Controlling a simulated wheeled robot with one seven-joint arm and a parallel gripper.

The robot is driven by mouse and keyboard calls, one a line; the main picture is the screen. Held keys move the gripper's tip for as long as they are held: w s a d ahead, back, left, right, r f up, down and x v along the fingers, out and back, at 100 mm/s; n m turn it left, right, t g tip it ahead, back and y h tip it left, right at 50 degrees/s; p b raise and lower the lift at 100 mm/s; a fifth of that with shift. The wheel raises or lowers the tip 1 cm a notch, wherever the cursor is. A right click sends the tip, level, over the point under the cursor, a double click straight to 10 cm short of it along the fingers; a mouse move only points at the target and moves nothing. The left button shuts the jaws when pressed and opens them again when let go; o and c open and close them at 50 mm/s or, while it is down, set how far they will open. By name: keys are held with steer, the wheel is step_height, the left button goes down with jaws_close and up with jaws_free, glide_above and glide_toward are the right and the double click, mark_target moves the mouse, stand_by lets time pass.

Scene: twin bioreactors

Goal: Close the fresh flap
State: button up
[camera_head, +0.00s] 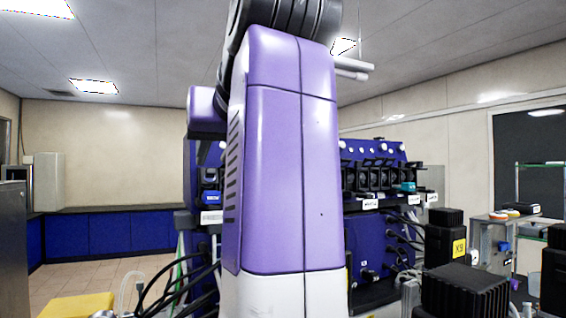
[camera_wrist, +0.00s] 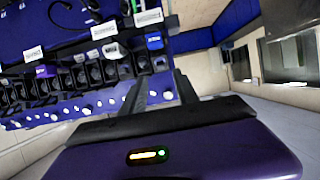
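The bioreactor front is a dark blue panel with a row of black pump flaps (camera_head: 375,178), which also shows upside down in the wrist view (camera_wrist: 80,77). A blue part (camera_head: 211,197) sits at the row's left end and a teal part (camera_head: 408,187) near its right end. The blue part shows in the wrist view (camera_wrist: 154,41) beyond my fingers. Labels are too small to read, so I cannot tell which flap is the fresh one. My gripper (camera_wrist: 160,84) is open and empty, close to the row's blue-part end. In the head view my purple arm hides it.
Black hoses (camera_head: 185,285) hang below the panel at left. Black boxes (camera_head: 465,290) stand at the front right. A metal-framed cart (camera_head: 492,245) is behind them. Blue cabinets (camera_head: 105,235) line the back wall. Open floor (camera_head: 120,270) shows at left.

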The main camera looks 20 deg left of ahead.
mark_target(211, 169)
steer(key=shift+p+x, duration=0.6)
steer(key=shift+x, duration=2.15)
steer(key=shift+s, duration=0.1)
jaws_close()
